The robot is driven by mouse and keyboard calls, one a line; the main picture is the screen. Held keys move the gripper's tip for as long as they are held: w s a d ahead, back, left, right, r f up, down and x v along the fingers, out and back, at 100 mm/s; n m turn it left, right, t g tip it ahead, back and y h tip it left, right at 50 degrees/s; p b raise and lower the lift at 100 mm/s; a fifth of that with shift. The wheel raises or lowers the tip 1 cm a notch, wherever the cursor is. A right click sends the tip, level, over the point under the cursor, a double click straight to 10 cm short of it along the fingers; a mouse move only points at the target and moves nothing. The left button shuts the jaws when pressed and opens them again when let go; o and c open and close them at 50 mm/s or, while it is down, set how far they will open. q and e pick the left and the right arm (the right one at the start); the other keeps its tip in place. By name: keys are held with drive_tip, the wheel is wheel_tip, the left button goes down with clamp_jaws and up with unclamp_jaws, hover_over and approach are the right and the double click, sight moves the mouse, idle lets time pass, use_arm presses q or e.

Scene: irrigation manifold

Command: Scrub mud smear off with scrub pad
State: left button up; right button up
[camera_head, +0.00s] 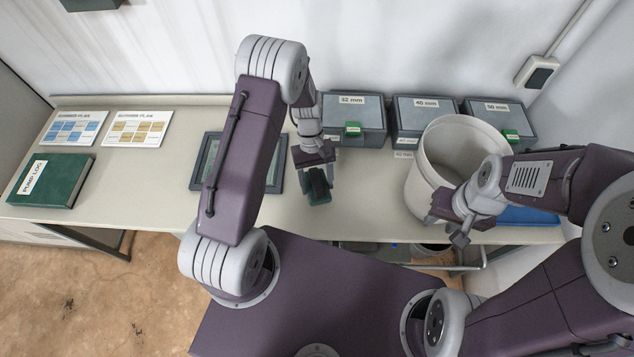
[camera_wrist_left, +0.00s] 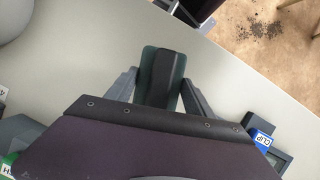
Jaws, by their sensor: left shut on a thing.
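The scrub pad (camera_head: 318,190) is a dark green block with a black grip on top, at the front middle of the bench. My left gripper (camera_head: 317,180) is shut on it from above; the pad (camera_wrist_left: 162,75) also shows between both fingers in the left wrist view. The pad is at or just above the bench top; I cannot tell if it touches. I see no mud smear on the visible bench top; the area under the pad is hidden. My right gripper (camera_head: 458,228) hangs in front of the white bucket, and its finger opening is unclear.
A dark framed panel (camera_head: 273,178) lies left of the pad, partly behind my left arm. Grey bins (camera_head: 357,122) line the wall. The white bucket (camera_head: 425,178) and a blue item (camera_head: 528,216) are on the right. The green book (camera_head: 52,181) is far left.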

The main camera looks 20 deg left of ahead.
use_arm(q)
drive_tip(key=r+p, duration=0.2)
drive_tip(key=r, duration=0.1)
drive_tip(key=shift+a, duration=0.2)
drive_tip(key=shift+d+r+p, duration=0.15)
drive_tip(key=shift+r+p, duration=0.25)
drive_tip(key=shift+r, duration=0.05)
